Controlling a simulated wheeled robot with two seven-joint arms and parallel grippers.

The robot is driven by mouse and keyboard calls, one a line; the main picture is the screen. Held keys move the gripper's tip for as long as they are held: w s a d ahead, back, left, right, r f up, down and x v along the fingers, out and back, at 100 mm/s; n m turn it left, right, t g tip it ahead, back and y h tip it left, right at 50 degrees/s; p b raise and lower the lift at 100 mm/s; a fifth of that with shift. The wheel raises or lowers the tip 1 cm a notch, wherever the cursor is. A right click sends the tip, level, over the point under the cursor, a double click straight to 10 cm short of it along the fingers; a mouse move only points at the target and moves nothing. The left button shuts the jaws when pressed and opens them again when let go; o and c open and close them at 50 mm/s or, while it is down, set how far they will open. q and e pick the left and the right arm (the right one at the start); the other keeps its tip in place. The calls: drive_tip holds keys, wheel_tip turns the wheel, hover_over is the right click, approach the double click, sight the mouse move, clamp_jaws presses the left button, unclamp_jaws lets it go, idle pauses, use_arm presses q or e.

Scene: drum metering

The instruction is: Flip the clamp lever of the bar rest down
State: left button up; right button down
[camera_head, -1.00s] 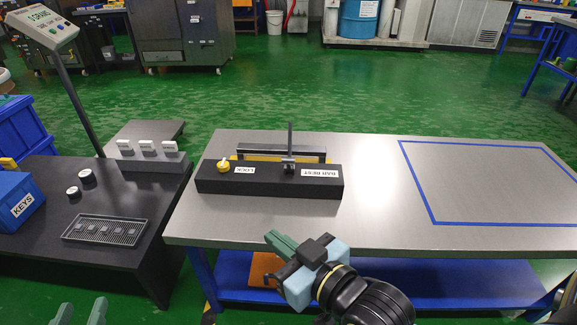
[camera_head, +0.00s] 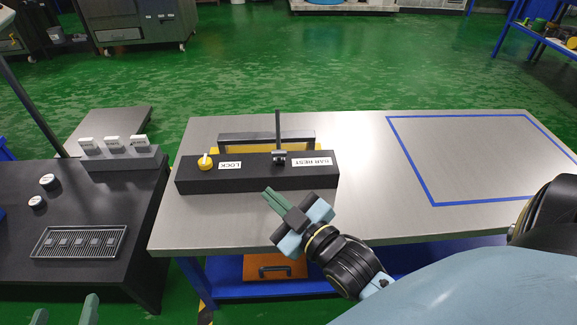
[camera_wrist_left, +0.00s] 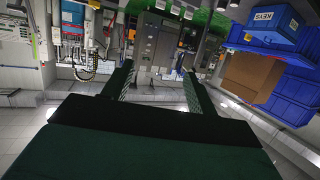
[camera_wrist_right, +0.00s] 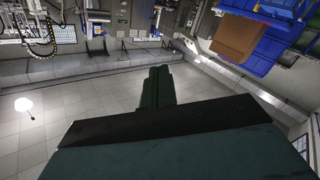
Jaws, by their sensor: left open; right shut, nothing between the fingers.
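A yellow knob (camera_head: 205,162) beside a LOCK label sits at the block's left. My right gripper (camera_head: 268,192) is shut and empty, in front of the block and below the lever, apart from it. Its closed fingers also show in the right wrist view (camera_wrist_right: 158,86). My left gripper (camera_head: 64,312) is open and empty at the bottom left; its spread fingers show in the left wrist view (camera_wrist_left: 155,82).
A dark bar on a yellow strip (camera_head: 266,140) lies behind the block. A blue-taped rectangle (camera_head: 430,190) marks clear table at the right. A black side table (camera_head: 110,195) at the left holds white-tagged blocks, knobs and a grated tray (camera_head: 80,243).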

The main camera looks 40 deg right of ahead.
use_arm(q)
drive_tip(key=s+a+f+g+y+p, duration=0.1)
drive_tip(key=s+a+f+g, duration=0.1)
drive_tip(key=s+f+g, duration=0.1)
wheel_tip(320, 180, down, 3)
drive_tip(key=shift+s+a+r+g, duration=0.15)
drive_tip(key=shift+s+r+g, duration=0.1)
drive_tip(key=shift+g, duration=0.45)
use_arm(e)
drive_tip(key=s+d+f+n+t+y, duration=0.1)
drive_tip(key=s+d+f+n, duration=0.3)
drive_tip(key=n, duration=0.2)
drive_tip(key=s+d+f+n+t+y, duration=0.1)
drive_tip(key=s+d+f+n, duration=0.3)
drive_tip(key=n, duration=0.2)
drive_tip(key=s+d+f+n+y, duration=0.2)
drive_tip(key=s+d+f+n, duration=0.2)
drive_tip(key=d+n, duration=0.1)
drive_tip(key=shift+s+n+t, duration=0.2)
drive_tip(key=shift+n+t, duration=0.2)
drive_tip(key=shift+n, duration=0.3)
